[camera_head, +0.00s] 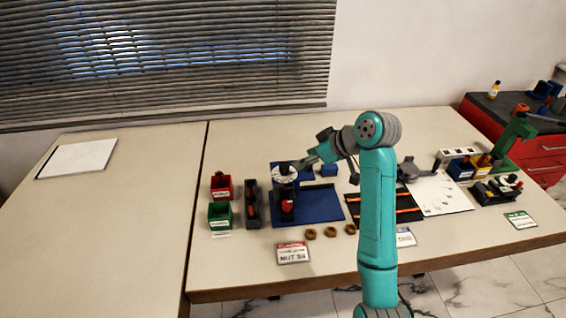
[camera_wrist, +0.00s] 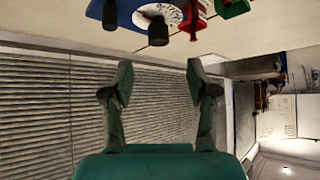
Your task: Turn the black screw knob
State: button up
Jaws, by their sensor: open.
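The black screw knob (camera_head: 284,168) sits on top of a round white dial on the gauge rig, which stands on a blue base (camera_head: 320,205). In the wrist view the black knob (camera_wrist: 158,32) shows at the top centre against the white dial (camera_wrist: 172,12). My gripper (camera_head: 301,164) is close to the dial, on its right side in the head view. In the wrist view my gripper (camera_wrist: 160,82) has its two fingers spread apart with nothing between them. The knob appears beyond the fingertips. Whether they touch it cannot be told in the head view.
A red bin (camera_head: 221,186), a green bin (camera_head: 220,215) and a dark narrow tray (camera_head: 252,204) stand left of the rig. A black mat (camera_head: 400,207) lies right. The left table is mostly clear.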

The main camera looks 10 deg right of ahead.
aim_at(285, 164)
jog(key=x, duration=1)
jog(key=shift+w+a+r, duration=0.1)
jog(key=shift+w+a, duration=0.05)
jog(key=shift+w, duration=0.3)
grip_shut()
